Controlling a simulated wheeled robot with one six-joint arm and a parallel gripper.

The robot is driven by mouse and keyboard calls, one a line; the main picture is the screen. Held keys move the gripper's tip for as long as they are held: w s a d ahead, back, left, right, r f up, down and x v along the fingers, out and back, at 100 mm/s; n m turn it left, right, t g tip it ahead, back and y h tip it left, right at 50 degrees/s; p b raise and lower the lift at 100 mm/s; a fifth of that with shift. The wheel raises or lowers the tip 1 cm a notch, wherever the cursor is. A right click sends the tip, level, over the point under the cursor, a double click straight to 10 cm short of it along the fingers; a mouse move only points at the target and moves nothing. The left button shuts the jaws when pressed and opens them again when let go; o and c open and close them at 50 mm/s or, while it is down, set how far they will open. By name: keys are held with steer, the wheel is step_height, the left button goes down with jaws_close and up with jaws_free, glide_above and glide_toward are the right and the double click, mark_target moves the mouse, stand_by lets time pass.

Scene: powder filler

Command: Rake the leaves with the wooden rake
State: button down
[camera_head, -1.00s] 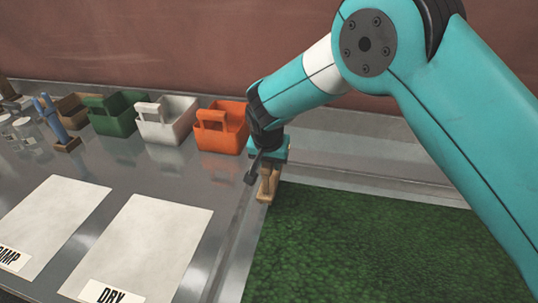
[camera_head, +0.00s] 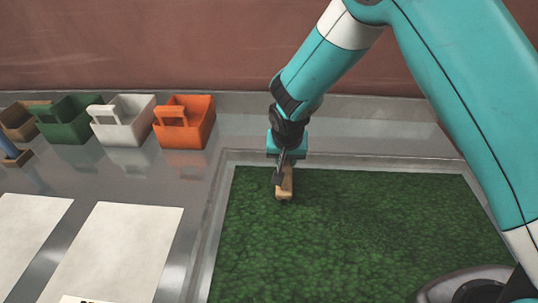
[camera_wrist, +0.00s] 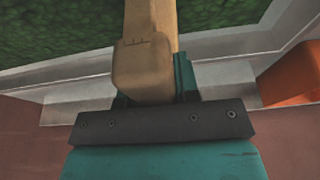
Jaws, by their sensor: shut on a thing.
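The wooden rake (camera_head: 286,183) is in my gripper (camera_head: 281,166) in the head view, over the back left part of the green leaves (camera_head: 350,235). My gripper is shut on the rake. In the wrist view the light wooden rake (camera_wrist: 147,65) runs up from my gripper (camera_wrist: 150,102) toward the leaves (camera_wrist: 60,25). The rake's far end is outside the wrist view, and I cannot tell whether it touches the leaves. The leaves form a flat dark green layer in a shallow metal-rimmed bed (camera_head: 213,225).
An orange caddy (camera_head: 184,125), a white caddy (camera_head: 122,122), a green caddy (camera_head: 68,120) and a brown caddy (camera_head: 20,120) stand along the back left. Two white sheets lie at front left, including this nearer one (camera_head: 115,250). A reddish wall (camera_head: 150,45) closes the back.

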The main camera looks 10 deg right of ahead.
steer(key=s+d, duration=0.4)
steer(key=d, duration=1.4)
steer(key=s+d, duration=0.3)
steer(key=d, duration=1.5)
steer(key=s+d, duration=0.4)
steer(key=d, duration=1.5)
step_height(320, 180, up, 6)
steer(key=p, duration=0.3)
steer(key=shift+a+r, duration=0.2)
steer(key=shift+r, duration=0.05)
